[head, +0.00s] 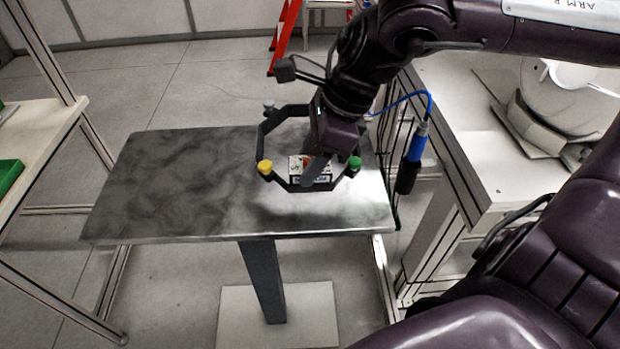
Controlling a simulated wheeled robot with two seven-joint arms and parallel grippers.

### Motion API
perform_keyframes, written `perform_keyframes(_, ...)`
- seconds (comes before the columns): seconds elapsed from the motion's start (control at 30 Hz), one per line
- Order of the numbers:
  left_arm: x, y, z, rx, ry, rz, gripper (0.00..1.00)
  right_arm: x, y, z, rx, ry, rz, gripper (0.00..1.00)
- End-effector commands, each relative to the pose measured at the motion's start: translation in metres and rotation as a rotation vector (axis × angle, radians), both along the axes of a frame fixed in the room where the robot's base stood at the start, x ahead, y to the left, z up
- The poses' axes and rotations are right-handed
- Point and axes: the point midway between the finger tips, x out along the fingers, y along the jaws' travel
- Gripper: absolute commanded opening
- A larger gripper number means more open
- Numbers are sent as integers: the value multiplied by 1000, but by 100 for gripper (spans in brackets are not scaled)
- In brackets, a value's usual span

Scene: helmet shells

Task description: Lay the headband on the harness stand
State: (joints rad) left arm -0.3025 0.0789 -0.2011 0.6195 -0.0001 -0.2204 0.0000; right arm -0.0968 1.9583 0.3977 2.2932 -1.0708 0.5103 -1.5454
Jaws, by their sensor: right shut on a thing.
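The headband appears to be a dark angular ring (268,127) with a yellow knob, a green knob and a grey knob at its corners. My right gripper (313,180) reaches down into the ring and is shut on its near side. The ring is over the right part of a grey marbled tabletop (170,190) on a single post; I cannot tell whether it touches the top. A small white and black labelled piece shows inside the ring, partly hidden by my gripper. I cannot pick out a separate harness stand. My left gripper is not in view.
A white bench (450,95) stands at the right with a white shell (575,85) on it. A shelf with a green tray (8,174) is at left. The tabletop's left half is clear.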

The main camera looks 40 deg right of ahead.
Motion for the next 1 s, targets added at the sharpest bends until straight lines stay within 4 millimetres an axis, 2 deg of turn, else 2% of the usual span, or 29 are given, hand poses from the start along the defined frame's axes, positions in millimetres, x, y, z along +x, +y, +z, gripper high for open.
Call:
perform_keyframes(0.4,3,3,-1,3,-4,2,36,0,0,-48,0,1,0,15)
perform_keyframes(0.87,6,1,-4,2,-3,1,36,0,0,-52,0,-1,0,15)
perform_keyframes(0.9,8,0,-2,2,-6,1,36,0,0,-52,0,-1,0,43)
perform_keyframes(1.0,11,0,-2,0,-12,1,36,0,0,-52,0,-1,0,56)
